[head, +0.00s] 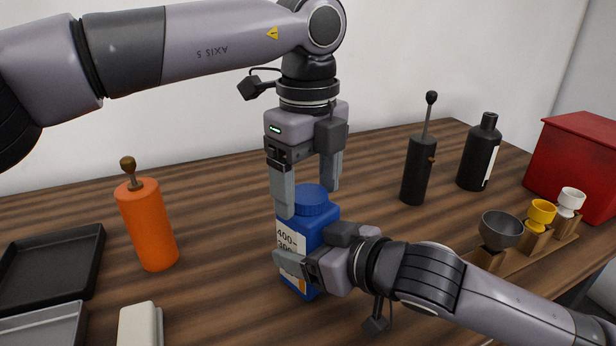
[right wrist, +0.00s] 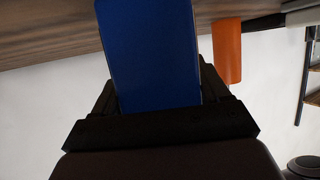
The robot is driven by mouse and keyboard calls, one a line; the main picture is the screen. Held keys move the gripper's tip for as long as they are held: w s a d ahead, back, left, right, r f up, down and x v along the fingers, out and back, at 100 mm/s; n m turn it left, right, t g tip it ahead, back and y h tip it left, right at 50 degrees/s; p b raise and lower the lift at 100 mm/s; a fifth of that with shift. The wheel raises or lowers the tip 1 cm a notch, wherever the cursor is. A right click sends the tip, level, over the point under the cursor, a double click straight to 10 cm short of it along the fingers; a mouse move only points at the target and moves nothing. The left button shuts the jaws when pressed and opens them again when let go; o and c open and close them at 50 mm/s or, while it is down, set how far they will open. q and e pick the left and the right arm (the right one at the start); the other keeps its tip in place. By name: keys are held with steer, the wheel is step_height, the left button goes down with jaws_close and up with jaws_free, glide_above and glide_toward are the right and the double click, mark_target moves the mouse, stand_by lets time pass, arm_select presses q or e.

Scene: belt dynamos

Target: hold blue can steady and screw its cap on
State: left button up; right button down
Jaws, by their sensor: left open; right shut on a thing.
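A blue can (head: 325,222) with a white label stands upright on the wooden table. A blue ribbed cap (head: 311,199) sits at its top; I cannot tell how tightly it is seated. My left gripper (head: 308,202) points down from above, its fingers apart on either side of the cap. My right gripper (head: 308,270) comes in from the right and is shut on the can's lower body. In the right wrist view the can's blue side (right wrist: 152,55) fills the space between the fingers.
An orange cylinder (head: 148,225) stands at left, near a black tray (head: 50,265), a grey tray (head: 45,328) and a pale block (head: 140,325). A black cylinder (head: 418,170), black bottle (head: 480,153), red box (head: 575,165) and wooden rack of cups (head: 540,245) stand at right.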

arm_select(q)
steer(key=c, duration=1.1)
steer(key=m, duration=0.7)
steer(key=shift+m, duration=0.3)
steer(key=m, duration=1.7)
steer(key=shift+f+m, duration=0.1)
steer(key=shift+m, duration=0.3)
steer(key=m, duration=0.4)
steer(key=shift+m, duration=0.4)
steer(key=m, duration=0.4)
steer(key=o, duration=1.3)
